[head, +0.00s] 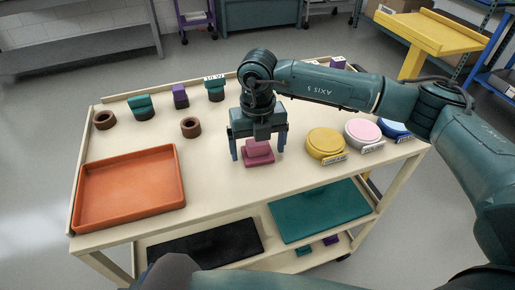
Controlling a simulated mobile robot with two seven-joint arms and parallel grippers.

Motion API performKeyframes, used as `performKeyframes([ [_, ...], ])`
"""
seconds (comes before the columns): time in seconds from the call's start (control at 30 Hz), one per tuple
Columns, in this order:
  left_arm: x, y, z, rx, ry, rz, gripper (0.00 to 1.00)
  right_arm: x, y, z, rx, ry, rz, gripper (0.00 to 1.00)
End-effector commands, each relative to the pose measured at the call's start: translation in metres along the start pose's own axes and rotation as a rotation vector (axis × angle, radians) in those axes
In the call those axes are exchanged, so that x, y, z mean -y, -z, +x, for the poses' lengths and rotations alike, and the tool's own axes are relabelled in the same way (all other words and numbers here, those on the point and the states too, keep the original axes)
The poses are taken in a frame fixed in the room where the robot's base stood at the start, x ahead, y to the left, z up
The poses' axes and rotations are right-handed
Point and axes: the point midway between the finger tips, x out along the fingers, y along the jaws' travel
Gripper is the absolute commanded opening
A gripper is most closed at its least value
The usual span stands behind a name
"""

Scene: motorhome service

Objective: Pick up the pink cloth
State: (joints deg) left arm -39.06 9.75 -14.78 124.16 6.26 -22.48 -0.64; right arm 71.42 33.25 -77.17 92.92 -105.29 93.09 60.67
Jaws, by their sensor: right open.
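The pink cloth (258,157) looks like a small folded, stepped block and lies on the top of the cream cart (218,178), near the middle. My right gripper (257,153) points down directly over it. Its two fingers are apart, one on the left and one on the right of the cloth, with their tips low beside it. The fingers do not appear to press on the cloth. The gripper body hides part of the cloth's top and back. My left gripper does not show.
An orange tray (80,203) fills the cart's left front. Brown rings (190,127) and teal and purple pieces (180,96) stand behind. Yellow (325,143), pale pink (362,131) and blue (394,127) round labelled pieces stand to the right. The lower shelf holds a teal mat (318,208).

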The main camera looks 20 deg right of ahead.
Motion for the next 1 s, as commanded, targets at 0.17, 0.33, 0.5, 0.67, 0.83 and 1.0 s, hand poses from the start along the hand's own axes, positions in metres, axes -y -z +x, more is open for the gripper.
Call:
performKeyframes([
  [0.17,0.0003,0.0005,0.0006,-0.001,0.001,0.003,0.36,0.0001,-0.0003,0.006,0.001,0.0,0.0,0.89],
  [0.33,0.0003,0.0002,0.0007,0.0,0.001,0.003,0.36,0.0,-0.0002,0.0058,0.001,0.0,0.0,0.86],
  [0.5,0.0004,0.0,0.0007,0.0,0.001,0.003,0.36,0.0,-0.0002,0.0055,0.001,0.0,0.0,0.72],
  [0.67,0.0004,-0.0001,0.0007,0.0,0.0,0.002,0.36,-0.0001,-0.0002,0.0054,0.001,0.0,0.0,0.59],
  [0.83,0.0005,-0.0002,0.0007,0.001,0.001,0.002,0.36,-0.0001,-0.0002,0.0054,0.001,0.0,0.0,0.45],
  [1.0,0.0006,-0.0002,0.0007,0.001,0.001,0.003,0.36,-0.0001,-0.0003,0.0052,0.001,0.0,0.0,0.4],
])
